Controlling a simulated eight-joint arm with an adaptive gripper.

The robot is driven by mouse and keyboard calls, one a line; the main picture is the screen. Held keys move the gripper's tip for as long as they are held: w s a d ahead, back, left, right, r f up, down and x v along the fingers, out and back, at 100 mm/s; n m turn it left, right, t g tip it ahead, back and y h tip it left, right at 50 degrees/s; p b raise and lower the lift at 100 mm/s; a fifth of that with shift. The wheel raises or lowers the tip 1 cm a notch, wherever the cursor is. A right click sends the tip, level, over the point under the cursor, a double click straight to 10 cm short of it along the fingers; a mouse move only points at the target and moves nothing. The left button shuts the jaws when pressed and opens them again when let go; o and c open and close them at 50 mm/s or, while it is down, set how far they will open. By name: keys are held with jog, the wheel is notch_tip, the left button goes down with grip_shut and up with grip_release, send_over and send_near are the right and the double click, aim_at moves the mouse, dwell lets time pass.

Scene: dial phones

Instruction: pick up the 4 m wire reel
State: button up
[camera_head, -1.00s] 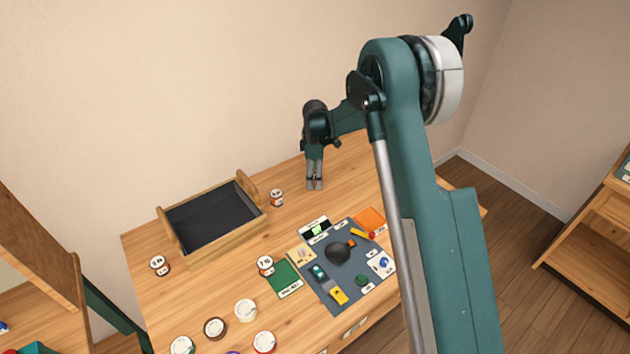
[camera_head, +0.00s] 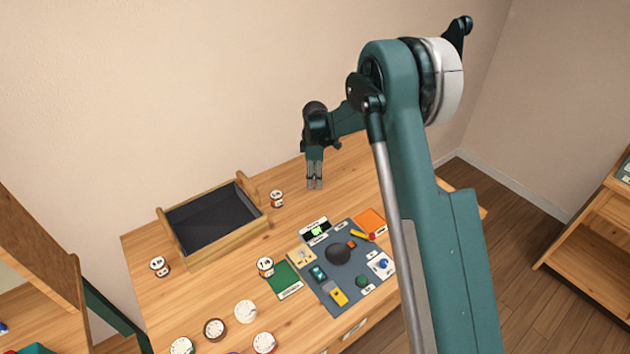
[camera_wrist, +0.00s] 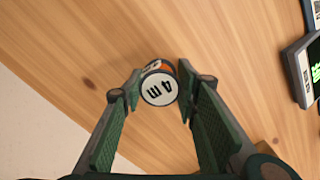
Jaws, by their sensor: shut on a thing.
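The 4 m wire reel (camera_wrist: 160,89) shows in the wrist view, with its white "4 m" label facing me and some orange on its side. My gripper (camera_wrist: 157,91) has one finger on each side of it and is shut on it. In the head view my gripper (camera_head: 314,184) points down over the back of the table, right of the wooden tray. Only a hint of the reel shows between the fingertips there. I cannot tell whether it is touching the table.
Another reel (camera_head: 277,198) stands left of my gripper, near the wooden tray (camera_head: 196,257). More reels (camera_head: 159,265) (camera_head: 265,266) stand further forward. A grey mat (camera_head: 327,268) with several small parts and a small display lies in front. Several round dials (camera_head: 246,311) lie at the front left.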

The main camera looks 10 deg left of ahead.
jog(key=shift+r, duration=0.1)
jog(key=shift+r+p, duration=0.45)
jog(key=shift+r, duration=4.45)
